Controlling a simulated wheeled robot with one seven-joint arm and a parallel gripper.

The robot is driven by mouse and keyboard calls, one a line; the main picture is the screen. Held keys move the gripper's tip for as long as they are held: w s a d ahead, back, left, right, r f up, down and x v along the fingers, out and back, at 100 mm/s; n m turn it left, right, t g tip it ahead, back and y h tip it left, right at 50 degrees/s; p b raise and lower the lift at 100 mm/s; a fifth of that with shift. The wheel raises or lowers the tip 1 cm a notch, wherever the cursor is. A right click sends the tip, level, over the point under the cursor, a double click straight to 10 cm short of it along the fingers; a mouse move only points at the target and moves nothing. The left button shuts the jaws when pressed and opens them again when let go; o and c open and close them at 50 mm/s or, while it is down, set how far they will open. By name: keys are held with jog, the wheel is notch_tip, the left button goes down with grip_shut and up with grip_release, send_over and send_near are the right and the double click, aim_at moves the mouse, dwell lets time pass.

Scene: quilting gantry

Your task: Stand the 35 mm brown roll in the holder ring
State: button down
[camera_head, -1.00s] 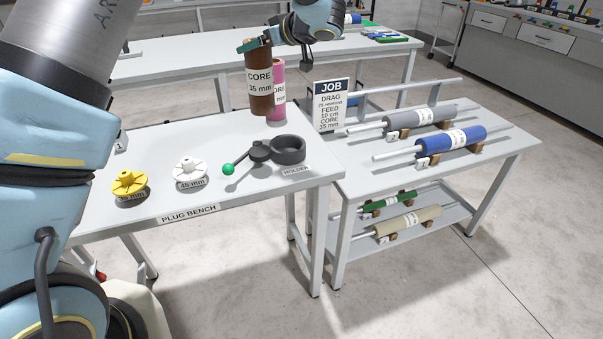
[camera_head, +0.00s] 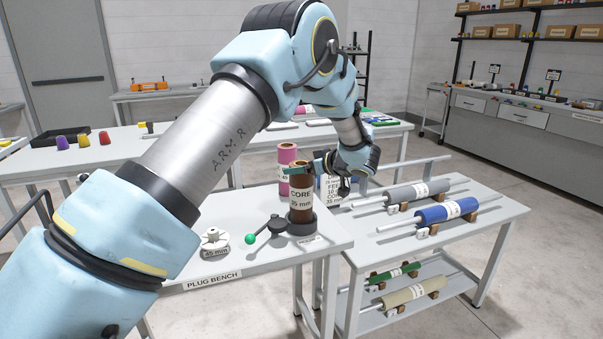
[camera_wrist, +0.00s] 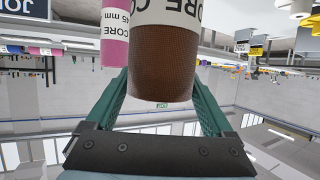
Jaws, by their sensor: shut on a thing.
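The brown 35 mm roll (camera_head: 301,198) stands upright on the plug bench, its lower end at the black holder ring (camera_head: 302,228) and apparently inside it. I cannot tell whether it rests on the bottom. My gripper (camera_head: 297,169) is shut on the roll near its top. In the wrist view the roll (camera_wrist: 163,62) is between the green fingers of my gripper (camera_wrist: 165,95); the image is upside down and the ring is not seen.
A pink 45 mm roll (camera_head: 287,160) stands just behind the brown one. A rack with grey and blue rolls (camera_head: 447,209) stands to the right.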

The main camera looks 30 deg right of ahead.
jog(key=shift+f, duration=0.85)
jog(key=shift+f, duration=0.2)
grip_release()
jog(key=b+v, duration=0.3)
jog(key=v, duration=0.9)
jog(key=shift+r, duration=0.25)
